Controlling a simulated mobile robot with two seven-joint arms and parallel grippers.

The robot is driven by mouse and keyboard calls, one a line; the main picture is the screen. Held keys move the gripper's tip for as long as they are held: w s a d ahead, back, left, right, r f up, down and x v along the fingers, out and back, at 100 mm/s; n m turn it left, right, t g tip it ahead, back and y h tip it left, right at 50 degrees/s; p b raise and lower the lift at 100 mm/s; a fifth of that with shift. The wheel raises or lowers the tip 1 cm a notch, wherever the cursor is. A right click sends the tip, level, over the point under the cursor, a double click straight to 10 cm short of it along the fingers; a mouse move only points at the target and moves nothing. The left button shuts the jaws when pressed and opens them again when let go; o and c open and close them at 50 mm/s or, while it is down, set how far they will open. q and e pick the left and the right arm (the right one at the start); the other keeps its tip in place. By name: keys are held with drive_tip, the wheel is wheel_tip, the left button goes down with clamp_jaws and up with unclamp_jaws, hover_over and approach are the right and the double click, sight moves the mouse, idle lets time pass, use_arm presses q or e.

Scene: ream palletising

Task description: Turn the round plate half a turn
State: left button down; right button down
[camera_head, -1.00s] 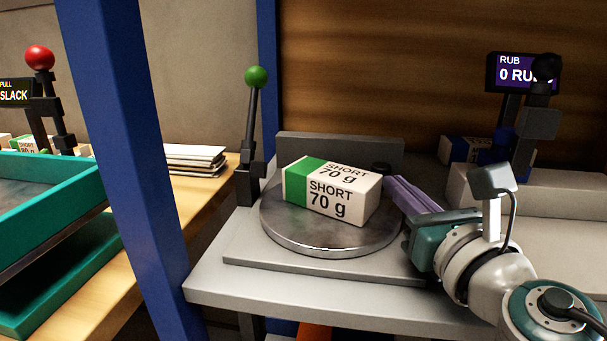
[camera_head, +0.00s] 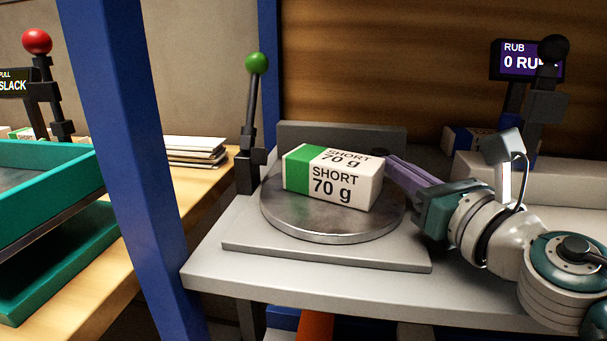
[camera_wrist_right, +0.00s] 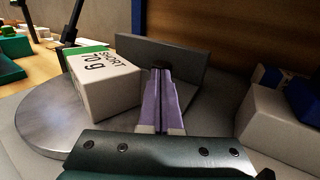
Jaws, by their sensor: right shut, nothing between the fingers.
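The round plate (camera_head: 290,222) is a grey metal disc on a flat base on the light bench. A white ream with a green band (camera_head: 345,186), marked SHORT 70 g, lies on it; the ream also shows in the right wrist view (camera_wrist_right: 105,85). My left gripper is out of view.
A low grey wall (camera_head: 300,133) stands behind the plate. A green-topped lever (camera_head: 251,120) stands at its left. A blue post (camera_head: 115,150) and teal trays (camera_head: 50,160) are further left. A screen (camera_head: 515,60) and a dark lever (camera_head: 545,100) stand at the right.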

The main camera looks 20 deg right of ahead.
sight(385, 152)
drive_tip(key=shift+w+d+f+n+y+b, duration=0.1)
drive_tip(key=shift+w+n+y+b, duration=0.25)
drive_tip(key=shift+n+y, duration=0.35)
drive_tip(key=shift+w+y, duration=0.3)
drive_tip(key=shift+w, duration=0.3)
drive_tip(key=shift+w+d, duration=0.1)
drive_tip(key=shift+w, duration=0.75)
